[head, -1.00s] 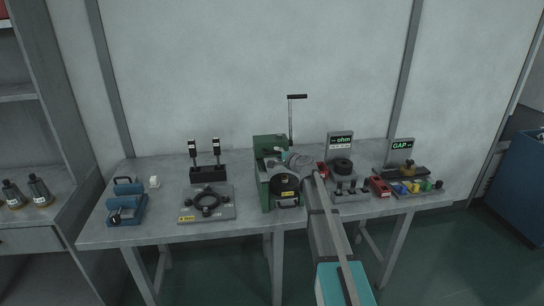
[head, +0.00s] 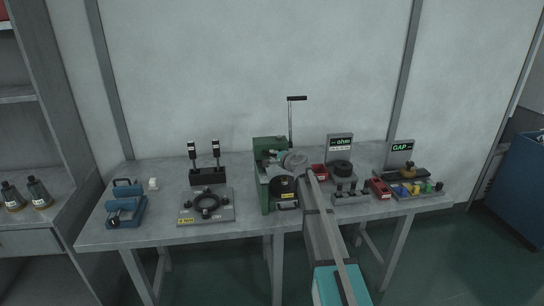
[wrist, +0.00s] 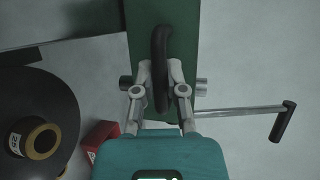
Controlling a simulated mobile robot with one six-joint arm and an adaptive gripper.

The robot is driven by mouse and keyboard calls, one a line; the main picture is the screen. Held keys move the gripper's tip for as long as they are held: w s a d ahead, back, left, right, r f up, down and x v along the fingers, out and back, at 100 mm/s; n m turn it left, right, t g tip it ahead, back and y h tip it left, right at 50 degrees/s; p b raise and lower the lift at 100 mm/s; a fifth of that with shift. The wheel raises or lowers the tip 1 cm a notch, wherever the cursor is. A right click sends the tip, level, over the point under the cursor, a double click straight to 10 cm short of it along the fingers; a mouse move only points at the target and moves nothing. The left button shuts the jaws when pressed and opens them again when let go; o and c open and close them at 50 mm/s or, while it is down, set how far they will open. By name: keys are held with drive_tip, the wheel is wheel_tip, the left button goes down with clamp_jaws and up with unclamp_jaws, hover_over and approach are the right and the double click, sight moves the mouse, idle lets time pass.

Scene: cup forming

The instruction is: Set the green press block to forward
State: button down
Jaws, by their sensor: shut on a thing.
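The green press block (head: 270,143) stands on the workbench near its middle. In the wrist view its green top (wrist: 183,22) runs upward from my gripper, with a thick black handle (wrist: 160,45) on it. My gripper (wrist: 160,70) has one finger on each side of this handle and is shut on it. In the head view my gripper (head: 294,159) is small, at the right of the green block, and its contact is hard to make out.
A crank lever with a black grip (wrist: 283,120) sticks out to the right in the wrist view. A black reel (wrist: 45,88) and a red box (wrist: 97,135) lie to the left. An ohm meter (head: 340,146) and a gap display (head: 401,153) stand right of the press.

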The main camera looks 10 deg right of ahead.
drive_tip(key=s, duration=1.3)
drive_tip(key=shift+s+f, duration=0.1)
drive_tip(key=c, duration=0.8)
unclamp_jaws()
drive_tip(key=shift+o, duration=0.6)
